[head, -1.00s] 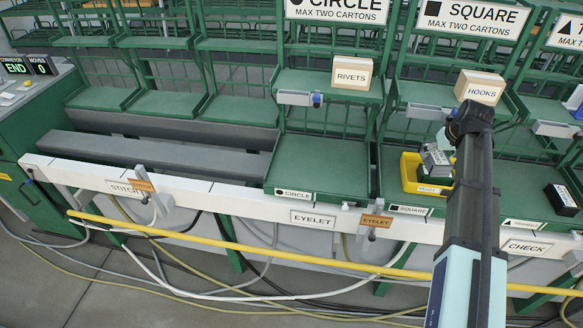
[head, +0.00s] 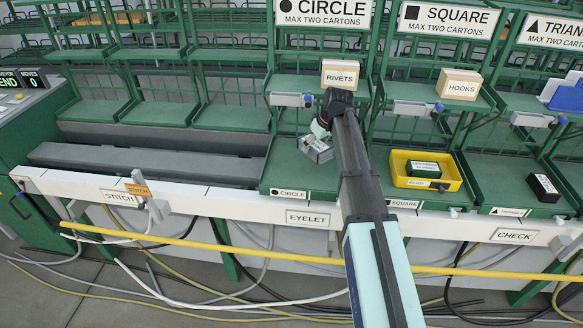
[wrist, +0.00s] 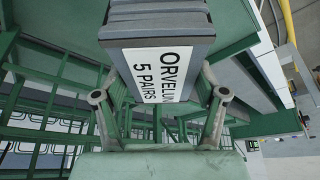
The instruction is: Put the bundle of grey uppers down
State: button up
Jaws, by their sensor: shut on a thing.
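The bundle of grey uppers (head: 316,149) is in my gripper (head: 321,131) in the head view, over the green circle shelf (head: 285,172). I cannot tell whether it touches the shelf. My arm hides the right part of the circle shelf.
A yellow tray (head: 452,184) holding a dark green-labelled bundle (head: 423,169) stands on the square shelf. A black bundle (head: 543,187) lies on the triangle shelf. Rivets (head: 340,74) and hooks (head: 459,84) cartons stand above. A yellow rail (head: 200,243) runs along the front.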

aim_at(322, 149)
jog(key=shift+a+f, duration=0.25)
jog(key=shift+f, duration=0.05)
jog(key=shift+f+p, duration=1.15)
jog(key=shift+f, duration=3.5)
jog(key=shift+f, duration=0.1)
jog(key=o, duration=1.4)
jog(key=shift+r, duration=0.2)
jog(key=b+v, duration=0.2)
jog(key=v, duration=0.9)
jog(key=shift+s+d+r, duration=0.1)
jog(key=shift+r, duration=0.3)
